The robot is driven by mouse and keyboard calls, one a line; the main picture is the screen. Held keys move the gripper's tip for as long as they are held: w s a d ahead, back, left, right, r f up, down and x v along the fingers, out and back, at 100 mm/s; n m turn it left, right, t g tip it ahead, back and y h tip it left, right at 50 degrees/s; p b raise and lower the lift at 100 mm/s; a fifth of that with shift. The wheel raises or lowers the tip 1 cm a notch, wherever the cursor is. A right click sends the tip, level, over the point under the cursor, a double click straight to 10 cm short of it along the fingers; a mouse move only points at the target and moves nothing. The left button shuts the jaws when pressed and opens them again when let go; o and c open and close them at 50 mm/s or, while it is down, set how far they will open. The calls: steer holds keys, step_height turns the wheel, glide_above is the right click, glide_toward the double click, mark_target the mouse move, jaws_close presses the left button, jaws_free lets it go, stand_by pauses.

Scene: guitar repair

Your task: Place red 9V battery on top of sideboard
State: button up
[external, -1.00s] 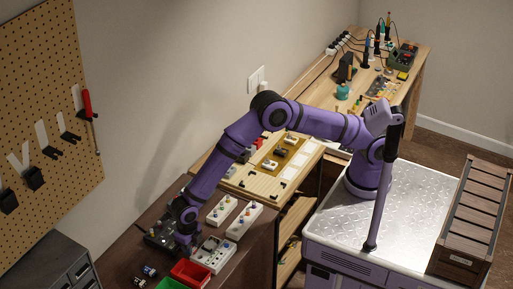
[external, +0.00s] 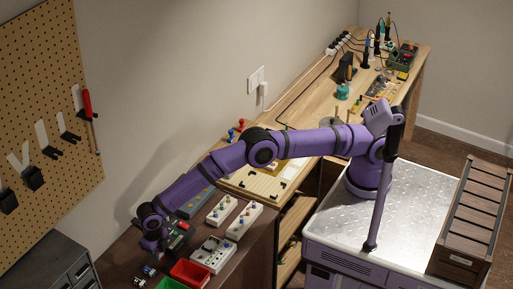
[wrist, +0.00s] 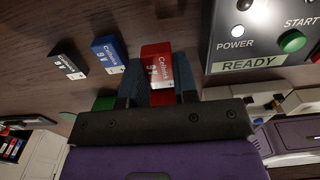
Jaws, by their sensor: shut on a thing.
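The red 9V battery (wrist: 157,62) is between the fingers of my gripper (wrist: 158,82) in the wrist view, with its labelled end showing. I cannot pick it out in the external view. My gripper is shut on it. In the external view my gripper (external: 154,246) is low over the dark brown top (external: 122,243), which looks like the sideboard, left of the black box. A blue battery (wrist: 109,54) and a black battery (wrist: 68,60) lie left of the red one in the wrist view. Whether the red battery touches the surface is unclear.
A black box (wrist: 222,42) labelled READY, with a green button, stands to the right in the wrist view. In the external view, a red bin (external: 190,272), a green bin (external: 172,284) and pale pedals (external: 243,221) are close by. A pegboard (external: 50,105) hangs at left.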

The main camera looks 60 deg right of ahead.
steer(key=shift+f, duration=1.5)
steer(key=shift+f, duration=0.1)
steer(key=o, duration=0.9)
step_height(320, 180, up, 12)
steer(key=shift+r, duration=0.15)
